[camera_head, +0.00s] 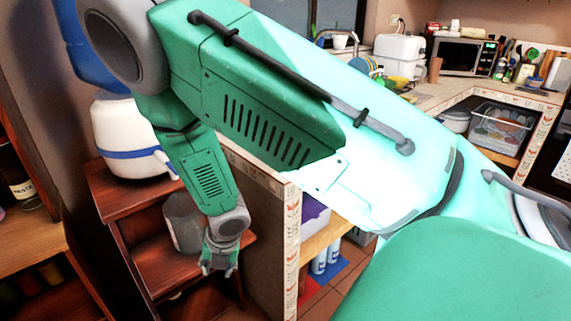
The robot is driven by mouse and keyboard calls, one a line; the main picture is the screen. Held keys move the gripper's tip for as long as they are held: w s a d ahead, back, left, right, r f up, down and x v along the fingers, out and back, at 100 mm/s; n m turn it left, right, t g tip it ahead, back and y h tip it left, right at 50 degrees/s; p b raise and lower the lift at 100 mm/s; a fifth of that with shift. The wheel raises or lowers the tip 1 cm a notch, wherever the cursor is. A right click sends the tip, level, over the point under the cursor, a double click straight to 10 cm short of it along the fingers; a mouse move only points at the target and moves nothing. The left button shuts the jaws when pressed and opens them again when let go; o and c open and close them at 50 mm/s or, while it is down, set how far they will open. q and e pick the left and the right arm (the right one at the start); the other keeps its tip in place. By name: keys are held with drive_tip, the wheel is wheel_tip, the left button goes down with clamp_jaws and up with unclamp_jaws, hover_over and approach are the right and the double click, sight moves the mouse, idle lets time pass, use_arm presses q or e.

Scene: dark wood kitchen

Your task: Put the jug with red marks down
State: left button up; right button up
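A grey, seemingly translucent jug-like container (183,224) stands upright on the lower step of a dark wood stand, partly hidden by my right forearm. I see no red marks on it, so I cannot tell whether it is the jug with red marks. My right gripper (218,267) hangs fingers down in front of and just right of this container. Its fingers look spread, with nothing visible between them. I cannot tell whether it touches the container. My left gripper is out of view.
A white container with a blue band (122,140) stands on the stand's upper step (112,190). A tiled counter end (270,230) rises close right of the gripper. Shelves (28,235) flank the left. My own green body covers the right foreground.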

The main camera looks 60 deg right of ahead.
drive_tip(key=s+a+f+m+g, duration=0.1)
drive_tip(key=s+f+m, duration=0.3)
drive_tip(key=s+m, duration=0.8)
drive_tip(key=s+a+f+m+g, duration=0.1)
drive_tip(key=s+f+m, duration=0.4)
drive_tip(key=s+m, duration=0.7)
drive_tip(key=shift+a+f+m+g, duration=0.15)
drive_tip(key=shift+a+m+g, duration=0.15)
drive_tip(key=shift+a+m, duration=0.35)
drive_tip(key=shift+a+f, duration=0.1)
drive_tip(key=shift+a, duration=0.05)
